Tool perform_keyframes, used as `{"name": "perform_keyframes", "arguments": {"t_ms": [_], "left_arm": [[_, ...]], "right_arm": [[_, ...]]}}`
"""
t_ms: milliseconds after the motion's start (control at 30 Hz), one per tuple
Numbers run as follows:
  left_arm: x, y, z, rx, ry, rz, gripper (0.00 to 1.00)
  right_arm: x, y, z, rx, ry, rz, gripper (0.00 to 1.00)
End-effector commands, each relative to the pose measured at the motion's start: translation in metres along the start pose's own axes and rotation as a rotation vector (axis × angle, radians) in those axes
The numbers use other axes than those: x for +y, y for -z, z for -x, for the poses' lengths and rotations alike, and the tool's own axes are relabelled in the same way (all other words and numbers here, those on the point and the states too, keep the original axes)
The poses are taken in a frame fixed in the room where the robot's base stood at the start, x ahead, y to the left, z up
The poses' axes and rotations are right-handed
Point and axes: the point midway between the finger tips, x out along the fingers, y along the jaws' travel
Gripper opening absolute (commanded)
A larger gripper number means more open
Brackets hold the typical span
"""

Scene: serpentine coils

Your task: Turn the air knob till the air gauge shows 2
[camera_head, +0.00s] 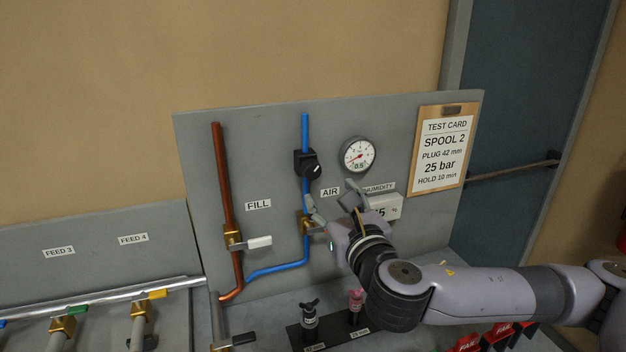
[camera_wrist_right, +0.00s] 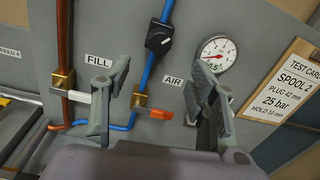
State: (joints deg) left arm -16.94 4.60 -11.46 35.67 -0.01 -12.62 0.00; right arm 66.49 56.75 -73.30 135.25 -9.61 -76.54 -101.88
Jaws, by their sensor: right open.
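The air knob (camera_head: 307,164) is black with a white mark and sits on the blue pipe (camera_head: 305,130); it also shows in the right wrist view (camera_wrist_right: 159,39). The round white air gauge (camera_head: 358,155) is to its right, with a red needle and a small display that seems to read 0.5. The gauge shows in the right wrist view (camera_wrist_right: 217,54), partly behind a finger. My right gripper (camera_head: 334,201) is open and empty, below the knob and gauge and apart from both. My left gripper is not in view.
A brass valve with an orange lever (camera_wrist_right: 160,112) sits low on the blue pipe, near my right gripper. A white-handled FILL valve (camera_head: 258,242) is on the copper pipe (camera_head: 225,180). A humidity display (camera_head: 384,209) is partly behind my gripper. A test card (camera_head: 444,150) hangs right.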

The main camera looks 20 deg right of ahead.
Motion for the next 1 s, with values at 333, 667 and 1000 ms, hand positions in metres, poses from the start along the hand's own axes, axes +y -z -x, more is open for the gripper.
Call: {"name": "perform_keyframes", "arguments": {"t_ms": [333,667,1000], "left_arm": [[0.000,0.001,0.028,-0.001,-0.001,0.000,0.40],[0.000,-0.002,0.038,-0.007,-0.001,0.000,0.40],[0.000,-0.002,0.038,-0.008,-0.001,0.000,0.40]], "right_arm": [[0.000,-0.005,-0.075,0.000,0.001,0.000,0.54],[0.000,-0.003,-0.113,0.000,0.000,0.000,0.54],[0.001,-0.002,-0.117,-0.001,-0.002,-0.001,0.54]]}}
